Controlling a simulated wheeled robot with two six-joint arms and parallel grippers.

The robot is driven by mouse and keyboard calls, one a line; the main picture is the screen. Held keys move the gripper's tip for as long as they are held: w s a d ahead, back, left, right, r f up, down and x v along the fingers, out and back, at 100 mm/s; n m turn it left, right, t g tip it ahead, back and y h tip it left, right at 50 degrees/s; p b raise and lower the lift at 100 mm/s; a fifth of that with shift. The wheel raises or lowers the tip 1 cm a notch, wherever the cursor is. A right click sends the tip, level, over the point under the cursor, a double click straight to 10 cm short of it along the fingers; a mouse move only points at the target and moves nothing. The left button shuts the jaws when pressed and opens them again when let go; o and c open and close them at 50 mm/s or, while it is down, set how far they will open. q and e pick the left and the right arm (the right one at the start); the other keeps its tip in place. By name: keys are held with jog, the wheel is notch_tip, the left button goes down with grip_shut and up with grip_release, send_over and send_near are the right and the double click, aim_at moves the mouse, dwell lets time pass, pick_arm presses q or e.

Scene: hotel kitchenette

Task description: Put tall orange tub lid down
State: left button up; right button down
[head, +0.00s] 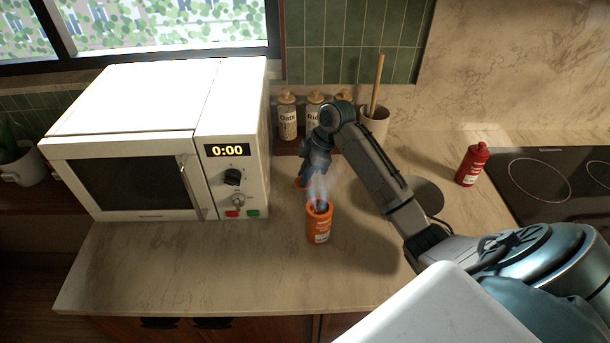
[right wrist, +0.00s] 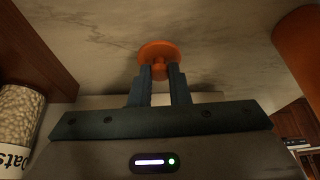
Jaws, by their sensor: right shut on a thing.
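The tall orange tub (head: 318,228) stands upright and uncapped on the counter, with pale steam rising from its dark opening. Its side also shows at the right edge of the right wrist view (right wrist: 302,40). The orange lid (right wrist: 158,47) is a flat disc with a knob. My right gripper (right wrist: 161,72) is shut on the knob. In the head view the lid (head: 299,184) shows just behind and left of the tub, low over the counter, partly hidden by the gripper. I cannot tell whether it touches the counter. My left gripper is not in view.
A white microwave (head: 160,140) stands at left. Oats and other jars (head: 288,116) stand on a wooden shelf behind my gripper. A utensil pot (head: 375,125), a red bottle (head: 471,165) and a cooktop (head: 540,180) are farther right. The front counter (head: 200,270) is clear.

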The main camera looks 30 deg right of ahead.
jog(key=shift+f, duration=0.9)
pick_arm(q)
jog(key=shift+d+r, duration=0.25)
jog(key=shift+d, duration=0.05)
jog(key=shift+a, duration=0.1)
pick_arm(e)
jog(key=c, duration=1.4)
grip_release()
jog(key=shift+f, duration=0.15)
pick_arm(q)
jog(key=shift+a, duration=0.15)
pick_arm(e)
jog(key=shift+o, duration=0.2)
pick_arm(q)
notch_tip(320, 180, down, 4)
jog(key=b, duration=0.3)
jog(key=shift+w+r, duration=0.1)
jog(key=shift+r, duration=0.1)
pick_arm(e)
jog(key=v, duration=1.2)
jog(key=shift+r, duration=0.2)
